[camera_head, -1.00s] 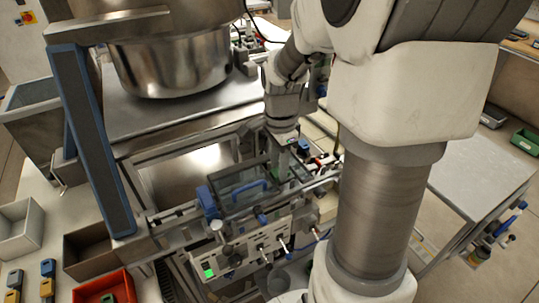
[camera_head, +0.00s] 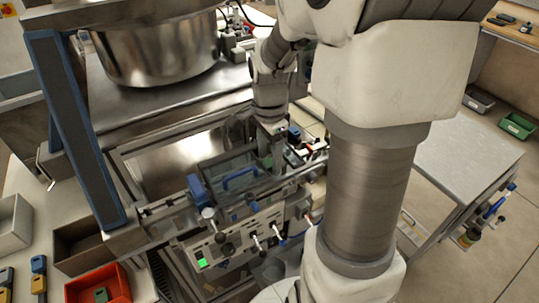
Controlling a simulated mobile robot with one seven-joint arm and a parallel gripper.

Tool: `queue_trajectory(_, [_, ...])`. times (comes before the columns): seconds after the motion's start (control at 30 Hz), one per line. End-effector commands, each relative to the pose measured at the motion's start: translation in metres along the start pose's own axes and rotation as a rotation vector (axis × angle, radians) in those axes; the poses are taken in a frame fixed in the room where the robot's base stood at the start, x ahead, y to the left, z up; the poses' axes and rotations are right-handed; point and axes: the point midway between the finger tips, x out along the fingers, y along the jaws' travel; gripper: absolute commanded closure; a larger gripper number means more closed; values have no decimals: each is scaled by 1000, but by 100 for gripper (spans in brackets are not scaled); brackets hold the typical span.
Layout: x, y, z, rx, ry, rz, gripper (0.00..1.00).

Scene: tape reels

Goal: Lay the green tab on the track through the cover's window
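The clear cover (camera_head: 225,171) with its blue handle lies over the track of the machine in the middle of the view. My gripper (camera_head: 275,160) points down at the right end of the cover, close to the track (camera_head: 295,177). Its fingertips are small and partly lost against the machine, so I cannot tell whether they are open or shut. I cannot make out the green tab or the cover's window clearly. Whether the fingers touch the cover cannot be seen.
A large steel bowl (camera_head: 155,50) stands behind on a metal plate. A blue-edged post (camera_head: 75,130) rises at left. A control panel (camera_head: 235,240) with levers and a green light faces front. A red bin (camera_head: 85,290) is at lower left. A grey table (camera_head: 465,155) is at right.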

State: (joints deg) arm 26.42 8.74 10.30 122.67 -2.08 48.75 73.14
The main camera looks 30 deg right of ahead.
Motion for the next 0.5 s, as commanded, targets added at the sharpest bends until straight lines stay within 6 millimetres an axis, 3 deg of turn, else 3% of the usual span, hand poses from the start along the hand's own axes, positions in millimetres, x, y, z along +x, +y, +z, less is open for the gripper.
queue_trajectory(0.27, [-4,0,0,0,0,0,35])
queue_trajectory(0.5, [-35,-2,-1,1,4,-7,35])
